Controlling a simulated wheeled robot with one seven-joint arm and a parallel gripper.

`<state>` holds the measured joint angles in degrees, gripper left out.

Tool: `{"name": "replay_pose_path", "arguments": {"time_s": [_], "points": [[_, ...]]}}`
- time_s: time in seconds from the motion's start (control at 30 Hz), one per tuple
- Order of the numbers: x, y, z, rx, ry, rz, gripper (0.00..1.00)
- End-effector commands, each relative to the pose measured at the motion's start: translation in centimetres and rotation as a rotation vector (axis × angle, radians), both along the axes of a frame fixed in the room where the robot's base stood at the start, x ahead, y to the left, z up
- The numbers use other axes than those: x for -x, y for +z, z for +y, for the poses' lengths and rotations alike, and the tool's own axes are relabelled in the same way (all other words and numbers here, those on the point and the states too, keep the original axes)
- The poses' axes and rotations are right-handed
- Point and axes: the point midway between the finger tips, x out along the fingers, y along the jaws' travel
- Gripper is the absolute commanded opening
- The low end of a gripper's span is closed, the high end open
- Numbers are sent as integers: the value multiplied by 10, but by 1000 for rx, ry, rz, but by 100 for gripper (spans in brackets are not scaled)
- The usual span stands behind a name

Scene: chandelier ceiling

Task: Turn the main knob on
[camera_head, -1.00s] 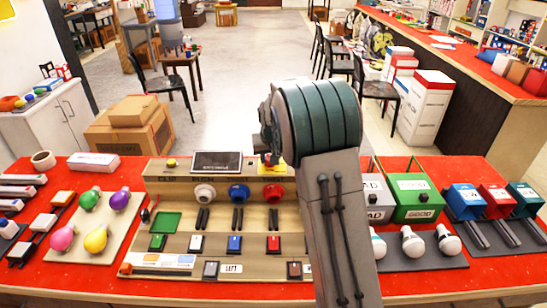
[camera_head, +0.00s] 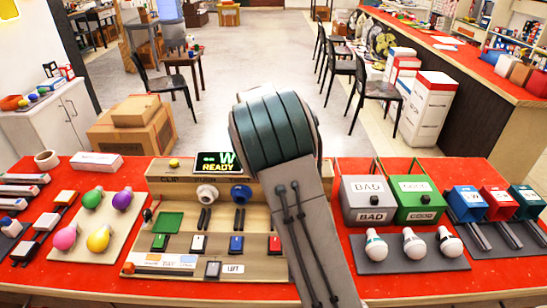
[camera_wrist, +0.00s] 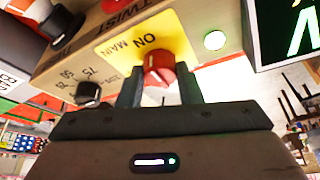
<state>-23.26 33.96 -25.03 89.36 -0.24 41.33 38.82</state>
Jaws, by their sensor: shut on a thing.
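The main knob (camera_wrist: 158,68) is red and sits on a yellow plate (camera_wrist: 125,45) marked "ON" and "MAIN" in the wrist view. My gripper (camera_wrist: 160,85) is shut on this knob, one finger on each side of it. A round lamp (camera_wrist: 214,40) beside the plate glows green-white. In the head view, my arm covers the knob and my gripper. The display (camera_head: 217,162) on top of the console (camera_head: 165,184) is lit and reads "READY" with a large "W".
A black knob (camera_wrist: 88,92) with a number scale sits near the main knob. Bulbs on a board (camera_head: 75,215) stand to the left. Grey "BAD" (camera_head: 368,192) and green "GOOD" (camera_head: 415,186) boxes stand to the right on the red table.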

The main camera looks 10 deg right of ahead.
Motion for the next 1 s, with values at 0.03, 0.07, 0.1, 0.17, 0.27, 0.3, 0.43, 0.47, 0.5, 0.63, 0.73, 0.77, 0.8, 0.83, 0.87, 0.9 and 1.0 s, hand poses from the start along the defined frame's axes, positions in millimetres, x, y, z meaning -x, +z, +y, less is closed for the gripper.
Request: {"name": "replay_pose_path", "arguments": {"time_s": [0.03, 0.07, 0.1, 0.17, 0.27, 0.3, 0.43, 0.47, 0.5, 0.63, 0.73, 0.77, 0.8, 0.83, 0.87, 0.9, 1.0], "points": [[-1, 1, -1, 1, -5, -3, 9], [-1, 1, -1, 1, -5, -3, 9], [-1, 1, -1, 1, -6, -3, 9], [-1, 1, -1, 0, -7, -3, 9], [-1, 1, -2, 1, -7, -3, 9], [-1, 1, -2, 1, -7, -3, 9], [-1, 1, -2, 0, -7, -3, 49], [0, 1, -2, 0, -7, -3, 54], [0, 1, -1, 0, -6, -2, 54], [0, 1, 0, 0, -4, -1, 54], [0, 1, 1, 0, -3, -1, 54], [0, 2, 1, 0, -3, -1, 54], [1, 4, 2, 0, -3, -1, 54], [2, 6, 2, -1, -2, -2, 54], [2, 9, 3, -1, -2, -3, 54], [4, 13, 5, -2, -2, -4, 54], [10, 31, 8, -2, -2, -6, 54]]}}
